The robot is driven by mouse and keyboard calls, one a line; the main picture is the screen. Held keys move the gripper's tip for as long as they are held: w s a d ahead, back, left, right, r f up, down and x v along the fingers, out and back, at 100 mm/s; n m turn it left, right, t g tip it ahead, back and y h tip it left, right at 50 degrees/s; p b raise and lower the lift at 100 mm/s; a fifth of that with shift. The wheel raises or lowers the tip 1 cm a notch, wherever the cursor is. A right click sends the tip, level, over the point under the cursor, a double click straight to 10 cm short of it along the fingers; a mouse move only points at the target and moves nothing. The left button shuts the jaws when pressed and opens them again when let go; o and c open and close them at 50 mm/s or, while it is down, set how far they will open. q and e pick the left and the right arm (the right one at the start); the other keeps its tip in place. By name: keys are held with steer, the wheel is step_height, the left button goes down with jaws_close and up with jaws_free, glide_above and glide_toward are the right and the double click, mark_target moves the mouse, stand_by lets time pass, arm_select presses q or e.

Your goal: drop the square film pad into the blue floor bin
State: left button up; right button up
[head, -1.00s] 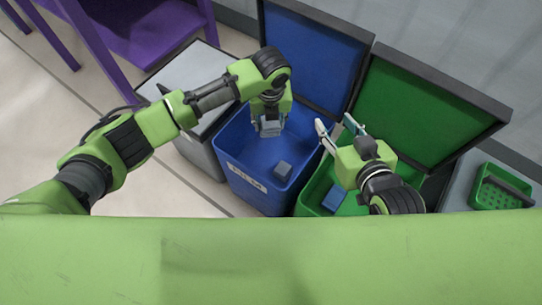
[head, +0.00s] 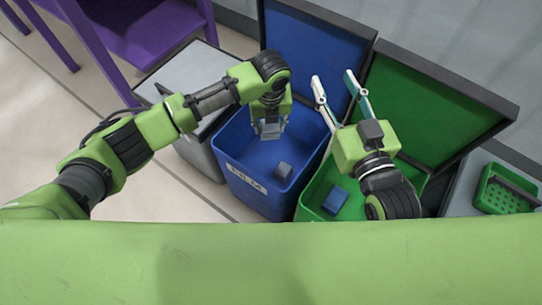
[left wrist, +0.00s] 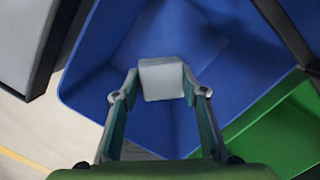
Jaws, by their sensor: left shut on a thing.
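The square film pad (left wrist: 162,78) is a pale grey block between the fingertips of my left gripper (left wrist: 160,92), which is shut on it. In the head view the left gripper (head: 268,124) points down over the open blue bin (head: 227,158), with the grey pad (head: 270,131) at its tips. The blue bin stands on the floor and has a "FILM" label on its front.
A green bin (head: 304,204) with a blue block (head: 335,201) inside stands right of the blue bin. Raised blue (head: 318,50) and green (head: 432,105) lids stand behind. A grey bin (head: 200,153) is at left. A green basket (head: 505,190) sits at far right.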

arm_select(q)
steer(key=o, duration=1)
steer(key=r, duration=0.4)
steer(key=s+r, duration=0.1)
steer(key=r, duration=0.6)
steer(key=shift+s+r, duration=0.4)
steer(key=shift+s+d, duration=0.1)
